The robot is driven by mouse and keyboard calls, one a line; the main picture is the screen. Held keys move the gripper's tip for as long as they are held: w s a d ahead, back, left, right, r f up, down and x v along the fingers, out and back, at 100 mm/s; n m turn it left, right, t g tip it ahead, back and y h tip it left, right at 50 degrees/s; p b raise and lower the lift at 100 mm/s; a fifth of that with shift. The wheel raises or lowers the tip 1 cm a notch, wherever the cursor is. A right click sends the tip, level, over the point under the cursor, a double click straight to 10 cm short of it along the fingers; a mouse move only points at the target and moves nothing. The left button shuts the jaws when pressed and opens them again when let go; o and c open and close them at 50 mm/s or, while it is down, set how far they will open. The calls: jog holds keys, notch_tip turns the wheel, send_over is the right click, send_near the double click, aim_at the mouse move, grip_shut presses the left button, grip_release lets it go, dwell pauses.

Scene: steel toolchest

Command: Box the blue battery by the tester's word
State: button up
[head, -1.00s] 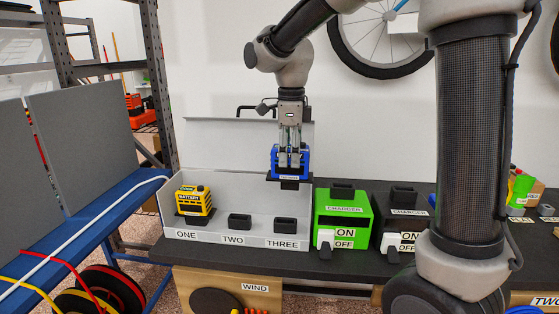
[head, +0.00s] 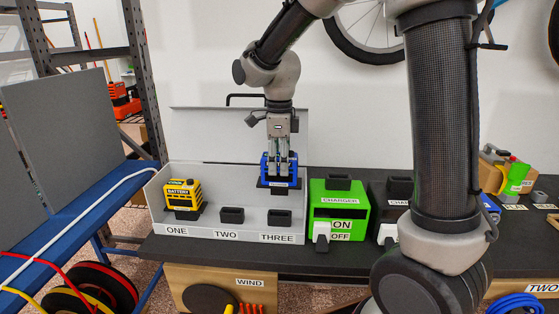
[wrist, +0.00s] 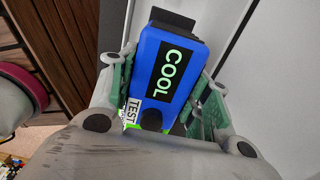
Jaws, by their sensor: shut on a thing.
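The blue battery (head: 267,170) is held by my gripper (head: 279,165), which is shut on it, above the socket marked THREE (head: 279,217). A gap shows between the battery and that socket. In the wrist view the blue battery (wrist: 180,50) has a display reading COOL, and a TEST label and dark round button near its lower end. The light-grey box (head: 200,233) has its lid (head: 195,130) open at the back. A yellow battery (head: 183,197) stands in the place marked ONE. The socket marked TWO (head: 232,215) is empty.
A green charger (head: 325,187) with an ON/OFF switch stands right of the box and is empty. A dark charger (head: 399,188) beyond it is partly hidden by my arm. A blue bench (head: 80,225) is at the left.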

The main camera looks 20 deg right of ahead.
aim_at(280, 193)
jog(key=shift+f, duration=2.75)
jog(key=shift+f, duration=2.25)
jog(key=o, duration=1.5)
notch_tip(280, 193, up, 12)
